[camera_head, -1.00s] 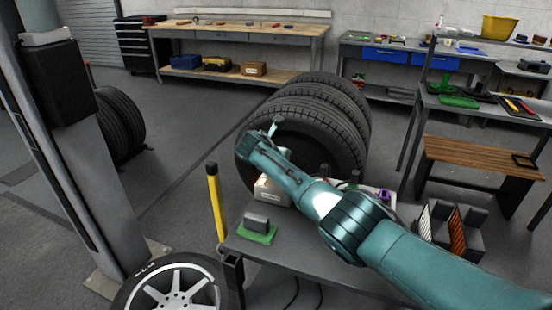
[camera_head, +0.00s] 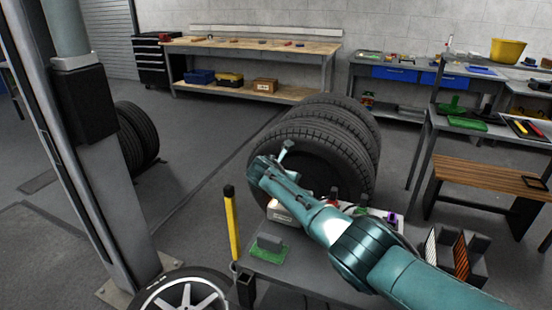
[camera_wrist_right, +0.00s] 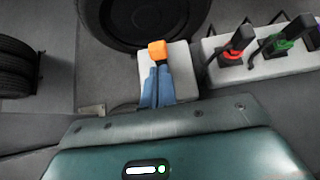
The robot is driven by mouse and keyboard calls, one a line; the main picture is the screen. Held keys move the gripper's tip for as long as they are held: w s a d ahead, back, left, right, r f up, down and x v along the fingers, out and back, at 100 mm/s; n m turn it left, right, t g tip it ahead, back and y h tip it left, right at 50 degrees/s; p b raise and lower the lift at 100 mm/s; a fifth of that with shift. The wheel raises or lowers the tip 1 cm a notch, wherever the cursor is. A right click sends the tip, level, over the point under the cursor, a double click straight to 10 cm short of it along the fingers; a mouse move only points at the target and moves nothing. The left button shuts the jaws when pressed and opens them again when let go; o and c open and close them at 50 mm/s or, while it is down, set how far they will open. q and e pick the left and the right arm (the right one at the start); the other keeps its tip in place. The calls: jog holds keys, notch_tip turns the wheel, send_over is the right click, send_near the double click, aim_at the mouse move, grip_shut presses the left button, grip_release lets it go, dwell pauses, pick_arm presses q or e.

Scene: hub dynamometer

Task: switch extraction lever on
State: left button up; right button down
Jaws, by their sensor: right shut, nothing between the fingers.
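My right gripper (camera_wrist_right: 156,88) shows in the right wrist view as two blue fingers, shut together with nothing between them. An orange block-shaped tip (camera_wrist_right: 157,50), which looks like the lever's handle, appears right at the fingertips. I cannot tell whether they touch. Behind it is a pale grey box (camera_wrist_right: 180,72), which also shows in the head view (camera_head: 283,214) below the end of my right arm. In the head view my arm hides the fingers and the lever, so the lever's position is not clear. My left gripper is not in view.
A pale strip (camera_wrist_right: 252,66) with red, green and purple fittings lies right of the box. Stacked tires (camera_head: 345,140) stand behind the bench.

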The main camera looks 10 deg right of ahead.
pick_arm(q)
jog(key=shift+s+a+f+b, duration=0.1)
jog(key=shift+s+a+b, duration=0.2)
jog(key=shift+b, duration=0.1)
pick_arm(e)
jog(key=s+a+r, duration=0.3)
jog(key=s+r, duration=0.1)
jog(key=r, duration=0.5)
jog(key=shift+s+r, duration=0.15)
jog(key=shift+r, duration=0.05)
